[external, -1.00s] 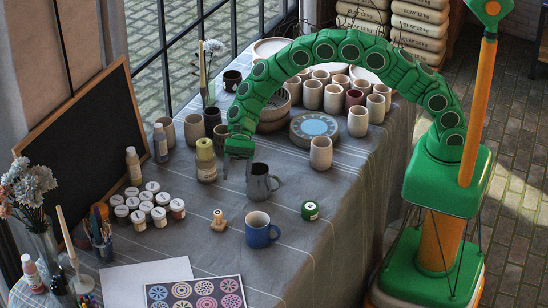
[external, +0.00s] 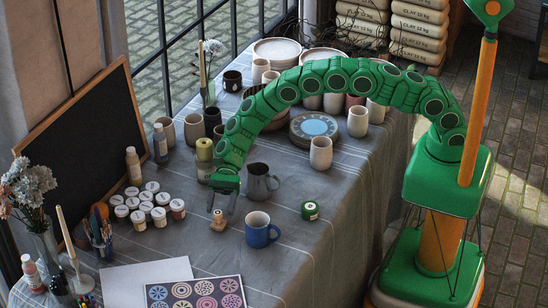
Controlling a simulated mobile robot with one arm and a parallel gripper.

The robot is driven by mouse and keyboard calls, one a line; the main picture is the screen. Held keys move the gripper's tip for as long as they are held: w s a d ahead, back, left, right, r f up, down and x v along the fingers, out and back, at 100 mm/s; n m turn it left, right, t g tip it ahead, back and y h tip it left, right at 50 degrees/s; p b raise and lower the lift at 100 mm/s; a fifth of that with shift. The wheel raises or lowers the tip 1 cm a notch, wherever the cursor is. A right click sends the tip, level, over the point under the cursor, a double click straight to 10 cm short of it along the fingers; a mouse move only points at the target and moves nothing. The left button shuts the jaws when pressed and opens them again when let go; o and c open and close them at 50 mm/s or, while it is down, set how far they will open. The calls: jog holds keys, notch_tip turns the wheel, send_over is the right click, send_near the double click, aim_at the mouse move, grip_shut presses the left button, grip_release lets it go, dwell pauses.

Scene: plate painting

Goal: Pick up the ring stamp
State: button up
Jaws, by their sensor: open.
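The small wooden stamp (external: 218,224), which I take to be the ring stamp, stands on the grey cloth of the table, with its knob up. My gripper (external: 221,211) is open and points down just above it. The fingertips are close to the knob, one on each side in this view. I cannot tell whether they touch it or how deep they reach around it. Nothing is held.
A blue mug (external: 260,232) and a grey metal pitcher (external: 259,184) stand close on the right. Lidded paint jars (external: 159,216) crowd the left. A yellow bottle (external: 205,160) stands behind the gripper. Cloth in front of the stamp is clear down to the pattern sheet (external: 195,290).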

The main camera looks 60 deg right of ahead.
aim_at(217, 218)
jog(key=shift+a+r+x, duration=0.1)
jog(key=shift+r+x, duration=0.1)
jog(key=shift+x, duration=1.1)
jog(key=shift+a+r+x, duration=0.1)
jog(key=shift+r+x, duration=0.05)
jog(key=shift+x, duration=1.15)
jog(key=shift+w, duration=0.15)
jog(key=c, duration=1)
jog(key=shift+c, duration=0.2)
jog(key=shift+r, duration=0.1)
